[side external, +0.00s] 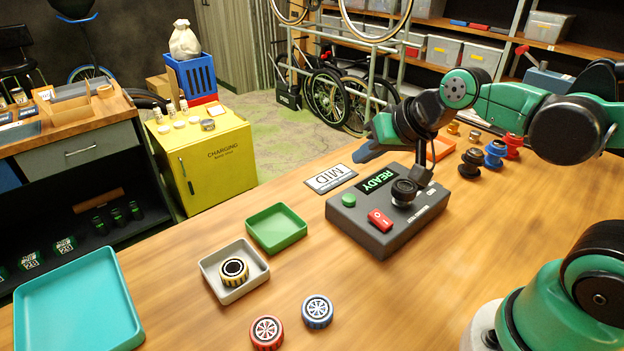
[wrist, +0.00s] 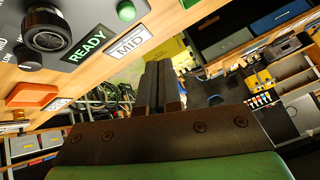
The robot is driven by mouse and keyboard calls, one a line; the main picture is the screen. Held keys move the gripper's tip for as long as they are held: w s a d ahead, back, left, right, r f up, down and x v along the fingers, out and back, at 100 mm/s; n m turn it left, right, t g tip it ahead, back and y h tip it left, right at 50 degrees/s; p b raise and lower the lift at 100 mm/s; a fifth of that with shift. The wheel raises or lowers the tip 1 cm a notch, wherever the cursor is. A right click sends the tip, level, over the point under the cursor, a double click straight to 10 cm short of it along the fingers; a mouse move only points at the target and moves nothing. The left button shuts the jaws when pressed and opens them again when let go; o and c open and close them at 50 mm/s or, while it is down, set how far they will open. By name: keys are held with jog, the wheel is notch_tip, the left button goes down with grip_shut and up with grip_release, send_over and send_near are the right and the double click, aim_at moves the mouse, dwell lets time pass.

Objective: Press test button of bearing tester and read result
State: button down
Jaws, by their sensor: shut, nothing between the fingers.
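The bearing tester (side external: 372,238) is a dark grey box on the wooden bench. Its display (side external: 376,181) reads READY, also in the wrist view (wrist: 87,45). A round green button (side external: 348,200) sits beside the display and shows in the wrist view (wrist: 126,11). A red rocker switch (side external: 380,220) is on the front part of the top. A black round part (side external: 403,192) stands on the tester's top. My gripper (side external: 366,154) is shut and empty, in the air past the tester's far side, apart from the button. Its fingers (wrist: 160,85) show in the wrist view.
A MID card (side external: 330,178) lies beside the tester. A gold bearing (side external: 234,269) sits in a grey tray (side external: 213,285); a green tray (side external: 276,228) is empty. Red (side external: 267,332) and blue (side external: 317,311) bearings lie in front. An orange tray (side external: 440,149) and several coloured parts stand behind.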

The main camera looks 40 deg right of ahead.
aim_at(352, 200)
jog(key=w+m, duration=0.1)
jog(key=w+d+m, duration=0.1)
jog(key=w+m+t, duration=0.1)
jog(key=shift+d+r+m, duration=0.25)
jog(key=shift+r+m, duration=0.1)
jog(key=shift+m, duration=0.05)
jog(key=shift+f, duration=4.4)
jog(key=shift+f, duration=0.1)
jog(key=shift+f, duration=0.3)
jog(key=shift+r, duration=0.1)
jog(key=shift+r, duration=0.35)
